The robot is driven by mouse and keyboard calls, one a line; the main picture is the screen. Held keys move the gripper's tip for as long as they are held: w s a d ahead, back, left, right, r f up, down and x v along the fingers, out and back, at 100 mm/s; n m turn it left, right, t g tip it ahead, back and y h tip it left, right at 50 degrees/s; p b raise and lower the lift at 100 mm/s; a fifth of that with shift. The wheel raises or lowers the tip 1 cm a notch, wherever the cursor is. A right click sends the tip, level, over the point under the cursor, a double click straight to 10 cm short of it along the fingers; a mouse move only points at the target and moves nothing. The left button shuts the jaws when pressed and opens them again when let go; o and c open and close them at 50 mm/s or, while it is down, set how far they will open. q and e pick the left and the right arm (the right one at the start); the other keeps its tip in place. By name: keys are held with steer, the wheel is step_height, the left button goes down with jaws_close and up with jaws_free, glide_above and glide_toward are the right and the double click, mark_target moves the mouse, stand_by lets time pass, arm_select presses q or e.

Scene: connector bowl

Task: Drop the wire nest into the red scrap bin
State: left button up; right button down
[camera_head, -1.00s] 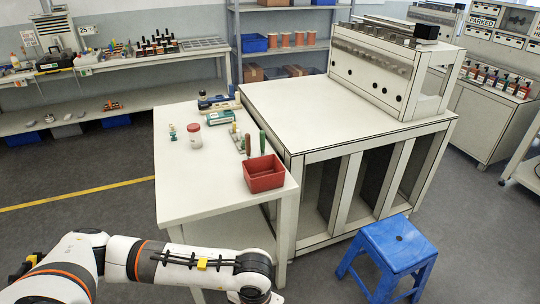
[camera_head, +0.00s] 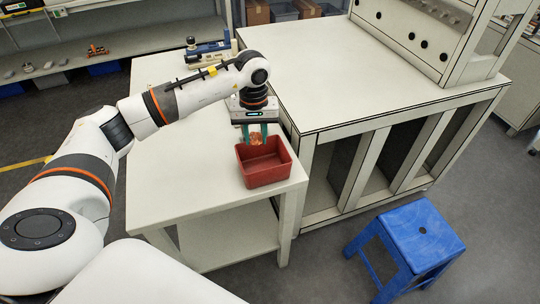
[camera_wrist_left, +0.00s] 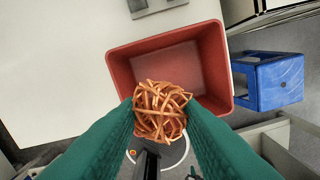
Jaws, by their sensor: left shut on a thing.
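The wire nest is a tangle of copper-orange strands. It shows small in the head view (camera_head: 256,139) and large in the left wrist view (camera_wrist_left: 160,110). My left gripper (camera_head: 255,137) has teal fingers and is shut on the nest, with the strands between the fingertips (camera_wrist_left: 160,115). The red scrap bin (camera_head: 265,180) stands on the white table near its front right corner. The nest is at the bin's back edge in the head view and overlaps the bin's opening in the wrist view (camera_wrist_left: 120,65). The bin's visible floor looks empty. My right gripper is not in view.
The white table (camera_head: 185,185) is clear left of the bin. Blue and dark tools (camera_head: 208,52) lie at its back. A larger workbench (camera_head: 340,75) adjoins on the right. A blue stool (camera_head: 415,235) stands on the floor at front right.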

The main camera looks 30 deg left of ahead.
arm_select(q)
steer(key=shift+w+a, duration=0.2)
steer(key=shift+w, duration=0.2)
steer(key=shift+a+f, duration=0.1)
steer(key=shift+s+f+b, duration=0.2)
steer(key=shift+f+b, duration=0.3)
steer(key=shift+f, duration=0.15)
step_height(320, 180, down, 3)
steer(key=shift+b, duration=0.8)
steer(key=shift+w+f, duration=0.1)
steer(key=shift+f, duration=0.45)
steer(key=o, duration=1)
